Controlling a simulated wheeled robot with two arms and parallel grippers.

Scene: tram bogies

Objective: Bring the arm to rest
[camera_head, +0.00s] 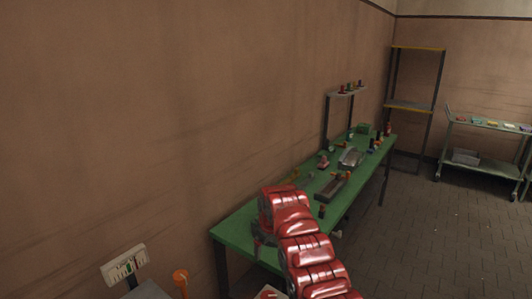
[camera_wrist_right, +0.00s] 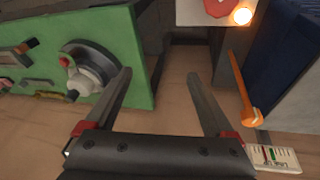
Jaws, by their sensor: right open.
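My right arm, with red covers, reaches up from the bottom of the head view over the near end of the green workbench (camera_head: 236,229). My right gripper (camera_wrist_right: 157,78) shows in the right wrist view with its two dark fingers spread wide. Nothing is between the fingers. In the head view the gripper is mostly hidden behind the red arm, so its gap to the bench is hard to judge. My left gripper is not in view.
A tall shelf rack (camera_head: 414,107) and a trolley (camera_head: 483,169) stand beyond. A labelled panel (camera_head: 124,265) and orange-topped post (camera_head: 180,277) are at lower left. The right floor is open.

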